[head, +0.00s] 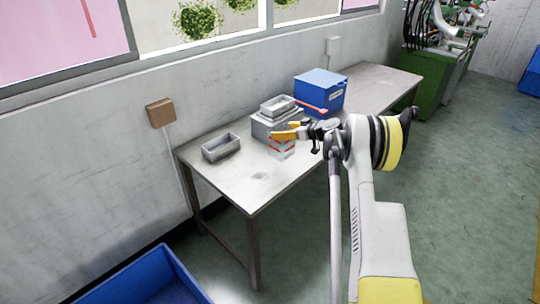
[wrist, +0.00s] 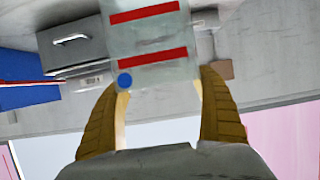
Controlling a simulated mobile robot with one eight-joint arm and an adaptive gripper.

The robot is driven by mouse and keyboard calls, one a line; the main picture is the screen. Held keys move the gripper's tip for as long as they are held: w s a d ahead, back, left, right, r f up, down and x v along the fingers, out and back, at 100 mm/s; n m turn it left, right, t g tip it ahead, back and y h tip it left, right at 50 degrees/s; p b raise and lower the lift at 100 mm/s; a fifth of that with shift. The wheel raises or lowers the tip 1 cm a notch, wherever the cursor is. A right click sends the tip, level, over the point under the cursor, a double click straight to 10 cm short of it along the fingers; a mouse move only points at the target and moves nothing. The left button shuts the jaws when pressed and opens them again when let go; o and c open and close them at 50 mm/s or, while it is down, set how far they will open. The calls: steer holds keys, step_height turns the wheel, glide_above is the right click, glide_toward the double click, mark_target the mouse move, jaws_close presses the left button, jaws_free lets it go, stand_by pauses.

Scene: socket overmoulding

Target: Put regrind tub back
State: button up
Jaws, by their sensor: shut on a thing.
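The tub (wrist: 150,45) is translucent and pale with two red bands and a blue dot, and fills the upper middle of the wrist view. In the head view the tub (head: 281,151) shows small beneath the yellow fingers, in front of a grey box. My gripper (head: 277,134) is shut on the tub, and its two yellow fingers (wrist: 162,85) stand on either side of it in the wrist view. From these views I cannot tell whether the tub's base touches the table.
A grey metal table (head: 250,188) stands along the wall. On it are an empty grey tray (head: 221,148), a grey box (head: 263,128) with a small tray (head: 277,104) on top, a red-handled item (head: 312,108) and a blue box (head: 323,94). The table's front left is clear.

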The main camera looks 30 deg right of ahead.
steer(key=a+f, duration=0.1)
steer(key=a+f+b, duration=0.1)
steer(key=a, duration=0.1)
steer(key=w+a+f, duration=0.1)
steer(key=a, duration=0.1)
steer(key=shift+a+f, duration=0.1)
steer(key=shift+s+f+b, duration=0.1)
steer(key=shift+f+b, duration=0.95)
steer(key=shift+f, duration=0.9)
